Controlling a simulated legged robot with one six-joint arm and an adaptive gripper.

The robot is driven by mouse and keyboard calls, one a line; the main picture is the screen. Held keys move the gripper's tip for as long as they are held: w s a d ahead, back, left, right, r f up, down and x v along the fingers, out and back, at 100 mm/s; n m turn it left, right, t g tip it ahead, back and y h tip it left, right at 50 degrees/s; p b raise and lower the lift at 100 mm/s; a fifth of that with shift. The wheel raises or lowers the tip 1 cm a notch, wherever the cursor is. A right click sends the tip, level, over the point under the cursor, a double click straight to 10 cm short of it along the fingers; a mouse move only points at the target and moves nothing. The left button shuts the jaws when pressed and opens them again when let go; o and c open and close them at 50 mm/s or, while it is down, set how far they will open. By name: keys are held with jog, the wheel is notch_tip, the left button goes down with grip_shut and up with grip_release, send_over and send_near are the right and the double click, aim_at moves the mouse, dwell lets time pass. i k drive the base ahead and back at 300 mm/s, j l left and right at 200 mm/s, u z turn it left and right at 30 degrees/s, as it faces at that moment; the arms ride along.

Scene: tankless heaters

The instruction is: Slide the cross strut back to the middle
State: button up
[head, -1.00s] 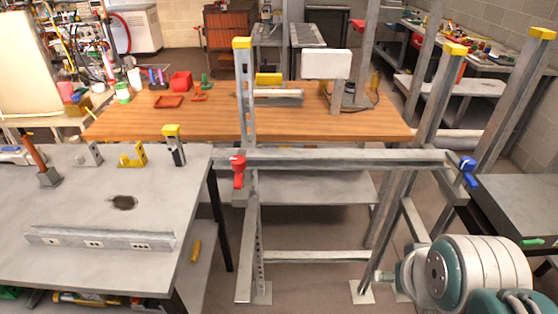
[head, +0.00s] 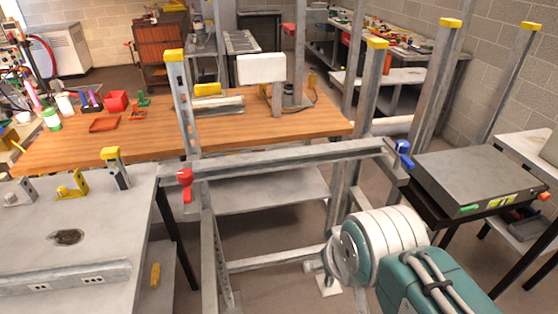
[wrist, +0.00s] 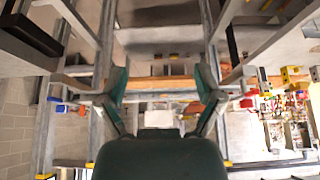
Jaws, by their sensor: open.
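The cross strut (head: 290,158) is a long grey metal beam lying level across the grey metal frame in the head view. A red clamp handle (head: 186,184) sits at its left end and a blue one (head: 404,154) at its right end. The wrist view appears upside down, with the blue handle (wrist: 56,100) at left and the red handle (wrist: 247,102) at right. My gripper (wrist: 162,80) shows there with its two green fingers wide apart and nothing between them. The strut lies beyond the fingers; contact is not visible. The head view shows my arm, but not the fingertips.
Yellow-capped posts (head: 376,85) rise around the frame. A wooden bench (head: 250,135) stands behind it. A grey table (head: 110,220) is at left, and a dark flat-topped table (head: 480,178) is close at right. Open floor lies under the frame.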

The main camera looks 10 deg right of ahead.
aim_at(273, 160)
jog(key=i+l+u, duration=0.1)
jog(key=i+u, duration=0.15)
jog(key=i, duration=0.15)
jog(key=i+l+u, duration=0.5)
jog(key=i, duration=0.25)
jog(key=j, duration=0.1)
